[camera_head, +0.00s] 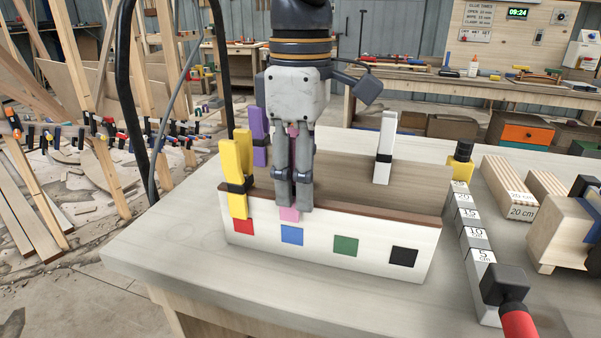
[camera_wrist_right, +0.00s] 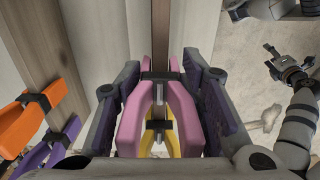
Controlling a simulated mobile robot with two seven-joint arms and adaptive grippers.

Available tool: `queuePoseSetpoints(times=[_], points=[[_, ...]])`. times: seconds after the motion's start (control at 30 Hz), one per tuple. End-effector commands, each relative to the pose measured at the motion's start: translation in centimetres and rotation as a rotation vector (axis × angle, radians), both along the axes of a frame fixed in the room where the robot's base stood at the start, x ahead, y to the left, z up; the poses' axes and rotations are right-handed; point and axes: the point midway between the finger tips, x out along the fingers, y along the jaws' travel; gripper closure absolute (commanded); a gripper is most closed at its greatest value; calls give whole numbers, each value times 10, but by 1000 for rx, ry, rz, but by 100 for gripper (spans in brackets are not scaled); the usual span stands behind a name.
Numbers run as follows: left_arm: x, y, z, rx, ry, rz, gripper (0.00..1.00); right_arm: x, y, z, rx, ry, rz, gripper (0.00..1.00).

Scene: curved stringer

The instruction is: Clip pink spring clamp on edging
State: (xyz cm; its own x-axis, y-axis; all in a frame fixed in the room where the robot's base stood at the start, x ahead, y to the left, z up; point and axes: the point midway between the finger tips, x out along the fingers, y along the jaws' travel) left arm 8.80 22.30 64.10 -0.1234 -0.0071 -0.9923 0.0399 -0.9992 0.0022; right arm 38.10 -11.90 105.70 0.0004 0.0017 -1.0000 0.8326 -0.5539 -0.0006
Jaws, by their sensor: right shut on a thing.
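My right gripper (camera_head: 300,198) points down at the front wall of the white box-like piece, shut on the pink clamp (camera_head: 289,213). The clamp's lower tip shows in front of the wall, above the blue square. In the right wrist view the pink clamp (camera_wrist_right: 133,122) stands between the fingers of my right gripper (camera_wrist_right: 158,88). Its black-banded end meets the brown edging (camera_wrist_right: 160,35); whether the jaws grip it is hidden. The edging (camera_head: 385,208) tops the front wall. A left gripper (camera_wrist_right: 288,68) shows small at the right wrist view's right; its opening is unclear.
A yellow clamp (camera_head: 238,190) stands on the edging at the left above the red square. A purple clamp (camera_head: 259,135) and a white clamp (camera_head: 385,148) stand behind. Marked grey blocks (camera_head: 475,238) and a red-handled tool (camera_head: 517,318) lie to the right. The front-left tabletop is clear.

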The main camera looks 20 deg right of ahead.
Motion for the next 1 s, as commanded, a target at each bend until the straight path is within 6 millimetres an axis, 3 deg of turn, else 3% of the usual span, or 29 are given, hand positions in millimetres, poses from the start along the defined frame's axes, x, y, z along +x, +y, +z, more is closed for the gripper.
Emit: queuePoseSetpoints(times=[0.6,0.63,0.73,1.0], points=[[0,0,0,0,0,0,45,0,0,-11,0,0,0,100],[0,0,0,0,0,0,45,0,0,-11,0,0,0,62],[0,0,0,0,0,0,45,0,0,-10,0,0,0,40],[0,0,0,0,0,0,45,0,0,-10,0,0,0,40]])
